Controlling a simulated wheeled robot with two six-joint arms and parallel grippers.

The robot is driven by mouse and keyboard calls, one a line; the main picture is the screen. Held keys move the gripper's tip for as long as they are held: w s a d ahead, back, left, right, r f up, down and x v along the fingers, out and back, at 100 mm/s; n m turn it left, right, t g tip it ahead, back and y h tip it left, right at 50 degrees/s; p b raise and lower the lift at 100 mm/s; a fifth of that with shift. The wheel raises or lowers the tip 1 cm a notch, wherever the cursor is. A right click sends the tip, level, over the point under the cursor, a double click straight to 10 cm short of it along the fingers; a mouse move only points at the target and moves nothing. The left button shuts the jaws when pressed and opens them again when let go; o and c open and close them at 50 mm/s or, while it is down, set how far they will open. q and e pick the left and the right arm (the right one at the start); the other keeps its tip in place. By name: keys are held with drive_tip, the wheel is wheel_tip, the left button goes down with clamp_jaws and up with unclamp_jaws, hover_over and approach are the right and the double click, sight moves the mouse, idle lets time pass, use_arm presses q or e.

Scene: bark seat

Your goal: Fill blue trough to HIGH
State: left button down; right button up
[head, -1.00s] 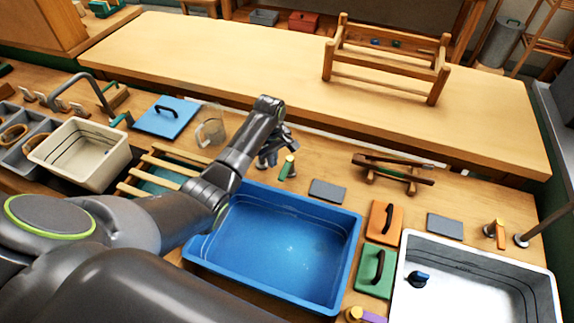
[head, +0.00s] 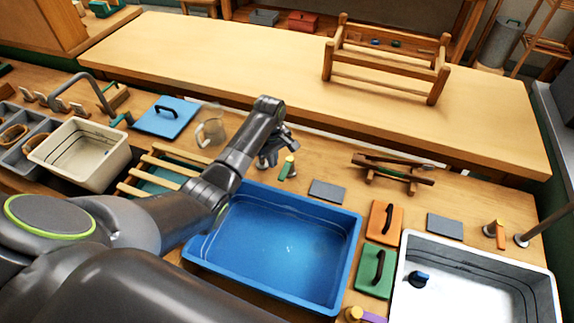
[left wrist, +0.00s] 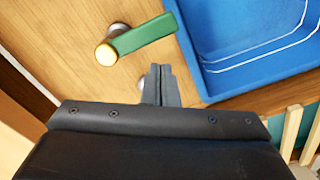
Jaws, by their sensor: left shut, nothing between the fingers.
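The blue trough (head: 354,240) stands in the middle of the counter with what looks like water in it. Two pale lines run along its inner wall, clearest on the blue trough (left wrist: 215,85) in the left wrist view. A tap lever with a green handle (head: 287,168) stands behind its back edge. In the left wrist view the green lever (left wrist: 145,35) has a yellowish end and points toward the trough. My left gripper (head: 268,160) is shut and empty beside the lever; its fingertips (left wrist: 161,68) are apart from it. My right gripper is not in view.
A white basin (head: 398,290) with a blue knob stands at the right. Green (head: 366,284) and orange (head: 377,233) handled boards lie between the basins. A cream tub (head: 110,160), wooden slats (head: 165,172) and a clear jug (head: 210,131) are at the left. A wooden rack (head: 395,172) stands behind.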

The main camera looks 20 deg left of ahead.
sight(282, 170)
use_arm(q)
drive_tip(key=shift+f, duration=0.1)
idle(0.3)
drive_tip(key=shift+f+b, duration=0.55)
drive_tip(key=shift+f, duration=1.1)
drive_tip(key=shift+w+d+r+p, duration=0.1)
drive_tip(key=shift+d+p, duration=0.35)
drive_tip(key=shift+d, duration=0.95)
drive_tip(key=shift+w+d+p, duration=0.15)
drive_tip(key=shift+d+p, duration=0.15)
drive_tip(key=shift+d, duration=1.15)
wheel_tip(282, 170, up, 4)
drive_tip(key=p, duration=0.4)
drive_tip(key=shift+p, duration=0.4)
